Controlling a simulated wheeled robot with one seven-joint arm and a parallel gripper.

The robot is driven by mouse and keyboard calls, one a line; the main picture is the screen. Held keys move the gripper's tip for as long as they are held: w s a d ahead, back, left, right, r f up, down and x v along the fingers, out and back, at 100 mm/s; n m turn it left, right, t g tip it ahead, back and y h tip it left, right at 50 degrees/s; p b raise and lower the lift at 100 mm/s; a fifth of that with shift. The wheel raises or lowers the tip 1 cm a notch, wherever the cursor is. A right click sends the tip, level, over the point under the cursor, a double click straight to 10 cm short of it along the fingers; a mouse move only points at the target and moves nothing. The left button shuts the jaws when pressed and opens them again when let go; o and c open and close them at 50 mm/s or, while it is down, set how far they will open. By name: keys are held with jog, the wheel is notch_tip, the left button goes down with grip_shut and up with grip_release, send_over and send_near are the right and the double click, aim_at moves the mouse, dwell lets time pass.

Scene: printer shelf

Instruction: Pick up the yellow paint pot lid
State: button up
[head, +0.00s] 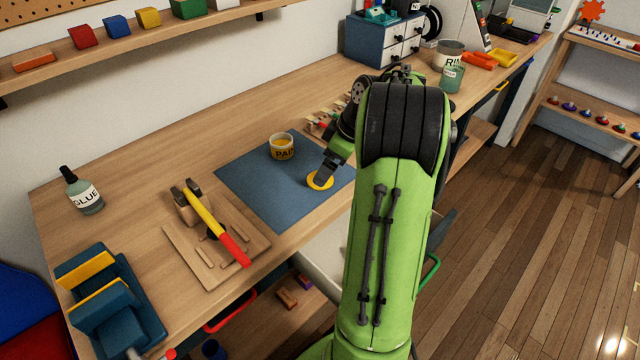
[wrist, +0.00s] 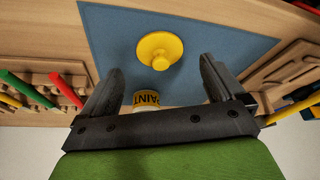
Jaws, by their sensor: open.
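The yellow paint pot lid (head: 320,181) lies on the blue mat (head: 262,192), with its round knob facing up. In the wrist view the lid (wrist: 159,50) shows whole, a little beyond the fingertips and between their lines. My gripper (wrist: 154,74) is open and empty, with its two dark fingers apart. In the head view my gripper (head: 318,180) is over the lid and hides part of it. The paint pot (head: 282,147) stands open on the mat's far edge, left of the gripper, with yellow inside; it also shows in the wrist view (wrist: 157,98).
A wooden board (head: 216,240) with a hammer (head: 215,225) lies left of the mat. A wooden rack (head: 325,120) with coloured tools stands behind my arm. A glue bottle (head: 83,192) and a blue vise (head: 110,300) are at far left. The mat's near part is clear.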

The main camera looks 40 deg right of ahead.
jog(key=b+x, duration=0.1)
jog(key=x, duration=0.3)
jog(key=shift+f+b, duration=0.15)
jog(key=shift+b, duration=0.15)
jog(key=c, duration=1)
jog(key=shift+r, duration=0.25)
